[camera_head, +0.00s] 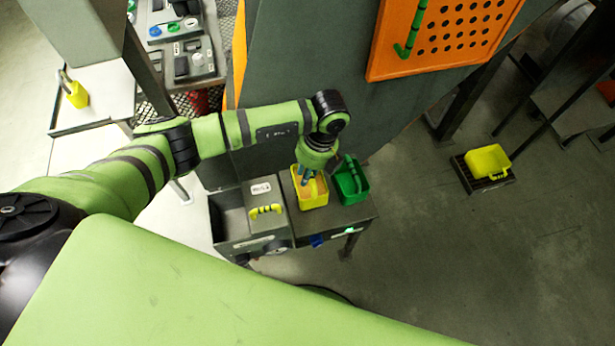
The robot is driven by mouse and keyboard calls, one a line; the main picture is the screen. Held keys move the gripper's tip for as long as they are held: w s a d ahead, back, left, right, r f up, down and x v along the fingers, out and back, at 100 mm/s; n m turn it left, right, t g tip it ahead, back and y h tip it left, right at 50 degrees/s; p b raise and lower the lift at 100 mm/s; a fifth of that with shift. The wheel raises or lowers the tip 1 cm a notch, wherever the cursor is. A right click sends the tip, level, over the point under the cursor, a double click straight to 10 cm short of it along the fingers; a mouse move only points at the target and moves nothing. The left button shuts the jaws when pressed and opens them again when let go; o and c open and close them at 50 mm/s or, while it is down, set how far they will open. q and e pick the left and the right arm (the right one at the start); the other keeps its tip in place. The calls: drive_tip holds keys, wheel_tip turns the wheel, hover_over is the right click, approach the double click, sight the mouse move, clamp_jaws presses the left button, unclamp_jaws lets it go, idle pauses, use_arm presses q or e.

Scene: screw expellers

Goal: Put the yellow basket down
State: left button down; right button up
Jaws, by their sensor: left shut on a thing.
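A yellow basket (312,201) is at the small grey stand (366,212), with a green basket (351,181) close on its right. My left gripper (308,178) reaches down from above into the yellow basket and is shut on it. The fingertips are partly hidden by the wrist and the basket. I cannot tell whether the basket's bottom touches the stand. A second yellow basket (488,161) sits apart at the far right, on a dark low platform (463,172). My right gripper does not show.
A grey machine box with a yellow handle (266,210) stands left of the yellow basket. A large grey machine with an orange perforated panel (440,40) rises behind.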

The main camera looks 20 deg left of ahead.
sight(307, 191)
use_arm(q)
drive_tip(key=shift+f, duration=1.85)
drive_tip(key=shift+f, duration=0.1)
drive_tip(key=shift+f, duration=0.15)
drive_tip(key=c, duration=1.1)
unclamp_jaws()
drive_tip(key=shift+r, duration=0.2)
wheel_tip(307, 191, up, 12)
drive_tip(key=w+d, duration=0.1)
drive_tip(key=d, duration=0.1)
drive_tip(key=shift+w+b, duration=0.15)
drive_tip(key=shift+b, duration=0.15)
